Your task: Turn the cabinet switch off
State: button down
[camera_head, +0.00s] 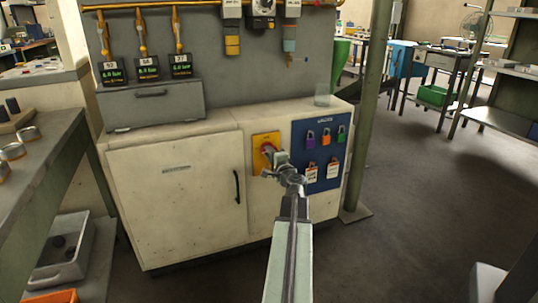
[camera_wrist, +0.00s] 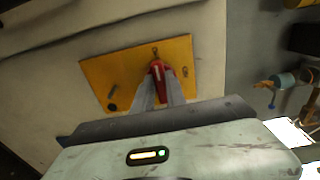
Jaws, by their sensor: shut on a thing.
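The cabinet switch has a red handle (camera_wrist: 158,70) on a yellow plate (camera_wrist: 112,70), fixed to the cabinet front. In the head view the yellow plate (camera_head: 260,142) sits left of a blue lock board, and my gripper (camera_head: 270,160) reaches it, covering part of the handle. In the wrist view my gripper (camera_wrist: 160,88) has its two fingers on either side of the red handle, shut on it. The finger tips and the lower part of the handle are partly hidden. The cabinet (camera_head: 170,190) is off-white with a black door handle.
The blue board (camera_head: 322,180) beside the switch holds coloured padlocks and tags. A green post (camera_head: 374,100) stands right of the cabinet. A workbench (camera_head: 50,150) with a grey bin (camera_head: 62,262) below is at the left. Open floor (camera_head: 430,220) lies to the right.

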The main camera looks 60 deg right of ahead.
jog(key=shift+w, duration=0.15)
jog(key=c, duration=1.4)
grip_release()
jog(key=shift+o, duration=0.2)
jog(key=v, duration=0.8)
